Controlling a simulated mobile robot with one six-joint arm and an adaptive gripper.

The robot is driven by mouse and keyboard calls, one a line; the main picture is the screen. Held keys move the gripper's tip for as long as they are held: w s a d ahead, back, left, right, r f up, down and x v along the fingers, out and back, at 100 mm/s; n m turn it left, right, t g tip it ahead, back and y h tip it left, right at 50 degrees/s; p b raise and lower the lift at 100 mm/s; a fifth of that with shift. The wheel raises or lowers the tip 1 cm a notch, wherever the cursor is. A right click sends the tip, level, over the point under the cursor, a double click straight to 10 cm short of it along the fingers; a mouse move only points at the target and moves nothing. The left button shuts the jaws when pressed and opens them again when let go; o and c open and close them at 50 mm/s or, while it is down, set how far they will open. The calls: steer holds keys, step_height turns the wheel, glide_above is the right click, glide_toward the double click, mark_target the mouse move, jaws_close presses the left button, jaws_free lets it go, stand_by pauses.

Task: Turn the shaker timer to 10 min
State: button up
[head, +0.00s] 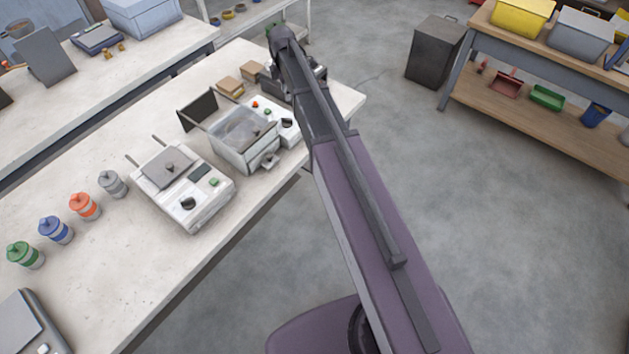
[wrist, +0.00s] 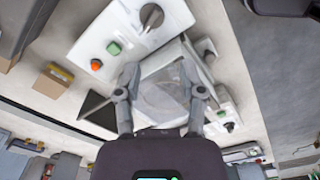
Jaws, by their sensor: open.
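In the head view a white panel (head: 270,114) carries an orange button, a green button and a black knob (head: 287,123). The same panel shows large in the wrist view, with its dark round knob (wrist: 151,16) near the top edge. Its scale is too blurred to read. A second white machine (head: 205,208) with a black knob (head: 187,203) and a green button stands to the left. I cannot tell from markings which knob is the shaker timer. My gripper (wrist: 160,72) is open and empty, apart from the knob. In the head view my arm hides it.
A box with a clear top (head: 245,135) stands between the machines; in the wrist view it lies beyond my fingers. Small cartons (head: 230,86) and a dark upright plate (head: 198,109) are behind. Several coloured bottles (head: 84,206) line the bench's left.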

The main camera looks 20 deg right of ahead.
steer(key=s+f+m+b, duration=0.4)
steer(key=s+m, duration=0.2)
steer(key=s, duration=0.3)
steer(key=s+d+f+m+b, duration=0.1)
steer(key=s+f+m+b, duration=0.4)
steer(key=s, duration=0.4)
steer(key=s+f+m+b, duration=0.4)
steer(key=s+m, duration=0.3)
steer(key=s, duration=0.2)
steer(key=shift+d+f+b, duration=0.3)
steer(key=shift+f+b, duration=0.05)
steer(key=shift+f, duration=0.15)
steer(key=shift+s, duration=0.15)
